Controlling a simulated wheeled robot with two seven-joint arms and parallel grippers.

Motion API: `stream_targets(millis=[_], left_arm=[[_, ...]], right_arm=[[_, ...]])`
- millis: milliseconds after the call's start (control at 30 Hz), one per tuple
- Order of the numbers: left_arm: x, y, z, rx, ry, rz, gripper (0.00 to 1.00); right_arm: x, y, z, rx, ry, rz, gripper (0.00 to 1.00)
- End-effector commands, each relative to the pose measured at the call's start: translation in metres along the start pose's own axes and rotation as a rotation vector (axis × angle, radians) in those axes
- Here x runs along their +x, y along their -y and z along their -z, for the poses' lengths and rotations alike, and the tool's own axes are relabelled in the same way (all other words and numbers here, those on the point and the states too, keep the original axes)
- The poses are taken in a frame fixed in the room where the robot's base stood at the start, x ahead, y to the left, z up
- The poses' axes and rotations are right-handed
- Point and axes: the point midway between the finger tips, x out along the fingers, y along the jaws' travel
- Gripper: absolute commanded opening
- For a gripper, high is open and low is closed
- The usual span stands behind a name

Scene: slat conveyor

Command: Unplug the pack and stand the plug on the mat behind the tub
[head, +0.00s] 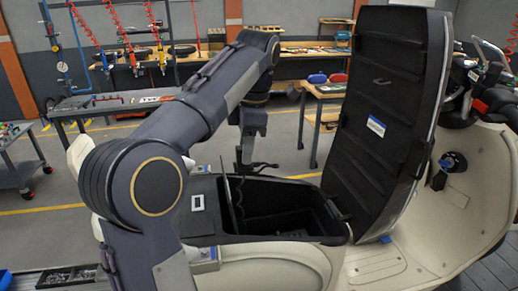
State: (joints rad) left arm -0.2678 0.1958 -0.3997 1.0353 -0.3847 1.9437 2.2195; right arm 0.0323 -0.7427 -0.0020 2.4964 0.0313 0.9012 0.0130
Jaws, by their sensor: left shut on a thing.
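My left gripper (243,166) hangs pointing down over the rear part of the open tub (285,208) under the scooter's raised seat. It is shut on a small dark piece, apparently the plug (263,166), which sticks out to the right of its fingertips. A thin dark line, perhaps the plug's cable (229,195), runs down into the tub just left of the fingers. Left of the tub is a dark flat surface with a white label (198,202); I cannot tell whether it is the mat or the pack's top. My right gripper is not in view.
The raised black seat (385,110) stands upright right of the tub. The cream front shield (465,190) and handlebar are farther right. My left arm hides part of the scooter's rear. Workbenches (115,103) and a tool cart (22,165) stand behind, with open floor between.

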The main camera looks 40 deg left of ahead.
Motion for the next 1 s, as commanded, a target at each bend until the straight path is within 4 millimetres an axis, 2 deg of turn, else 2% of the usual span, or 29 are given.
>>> stream_targets(millis=[567,1000], left_arm=[[0.006,0.012,0.069,-0.002,0.002,0.000,0.00],[0.008,0.020,0.118,-0.002,0.001,0.000,0.00]], right_arm=[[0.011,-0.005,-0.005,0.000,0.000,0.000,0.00],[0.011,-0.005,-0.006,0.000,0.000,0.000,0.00]])
